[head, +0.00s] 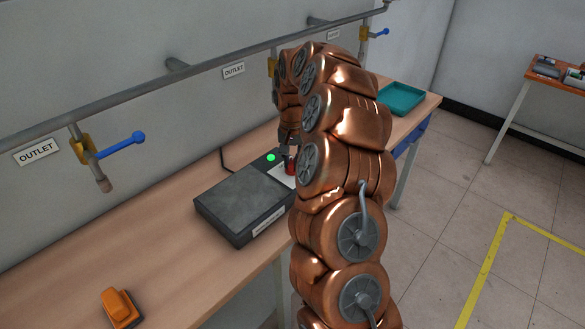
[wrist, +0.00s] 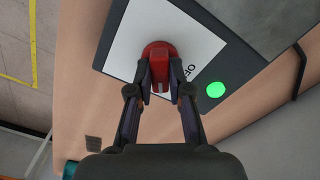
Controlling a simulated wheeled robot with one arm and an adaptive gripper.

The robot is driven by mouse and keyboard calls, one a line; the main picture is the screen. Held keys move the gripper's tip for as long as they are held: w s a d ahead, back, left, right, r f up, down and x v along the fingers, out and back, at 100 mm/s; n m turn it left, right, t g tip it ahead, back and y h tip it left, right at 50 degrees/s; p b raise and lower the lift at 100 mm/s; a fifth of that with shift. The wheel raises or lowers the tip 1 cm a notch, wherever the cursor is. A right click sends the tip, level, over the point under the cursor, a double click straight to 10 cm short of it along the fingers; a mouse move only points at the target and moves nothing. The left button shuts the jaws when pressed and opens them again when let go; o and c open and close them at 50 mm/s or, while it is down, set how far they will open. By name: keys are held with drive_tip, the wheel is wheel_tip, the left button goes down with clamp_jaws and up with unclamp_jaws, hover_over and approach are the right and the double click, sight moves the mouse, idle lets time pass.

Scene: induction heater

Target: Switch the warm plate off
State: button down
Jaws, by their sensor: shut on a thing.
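The warm plate (head: 243,200) is a dark flat unit on the wooden bench in the head view, with a grey top. A green light (head: 271,157) glows on its control panel, and it also shows in the wrist view (wrist: 216,89). A red knob (wrist: 158,55) sits on the white panel (wrist: 130,38), beside lettering that is partly readable as "OFF". My gripper (wrist: 160,88) points down at the panel, with its fingers shut on the red knob. In the head view my arm hides much of the panel and most of the red knob (head: 290,166).
An orange object (head: 121,307) lies on the bench at the front left. A teal tray (head: 401,97) stands at the far end. A pipe (head: 190,77) with blue-handled valves (head: 122,146) runs along the wall above the bench.

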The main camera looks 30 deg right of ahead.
sight(292, 162)
drive_tip(key=n+b, duration=0.3)
drive_tip(key=n, duration=0.2)
drive_tip(key=shift+n, duration=0.3)
drive_tip(key=n+b, duration=0.1)
drive_tip(key=n, duration=0.4)
drive_tip(key=shift+n, duration=0.3)
drive_tip(key=c, duration=1.1)
unclamp_jaws()
drive_tip(key=shift+r, duration=0.1)
drive_tip(key=shift+r, duration=5.95)
